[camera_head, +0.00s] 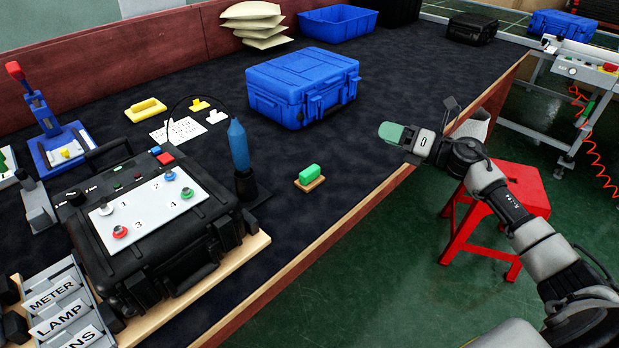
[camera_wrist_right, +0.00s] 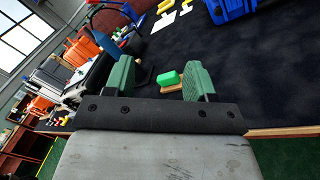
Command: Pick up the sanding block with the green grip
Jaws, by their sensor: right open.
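The sanding block with the green grip (camera_head: 309,177) lies on the dark bench top near its front edge, with a tan base under the green grip. In the right wrist view the block (camera_wrist_right: 169,78) shows between my two green fingers, some way beyond them. My right gripper (camera_head: 391,133) is open and empty, up and to the right of the block in the head view, near the bench edge. It also shows open in the right wrist view (camera_wrist_right: 158,76). My left gripper is not in view.
A blue soldering-iron-like tool (camera_head: 238,146) stands upright left of the block. A black case with a numbered panel (camera_head: 150,215) is further left. A blue case (camera_head: 303,85) stands behind. A red stool (camera_head: 500,212) is on the floor. Bench around the block is clear.

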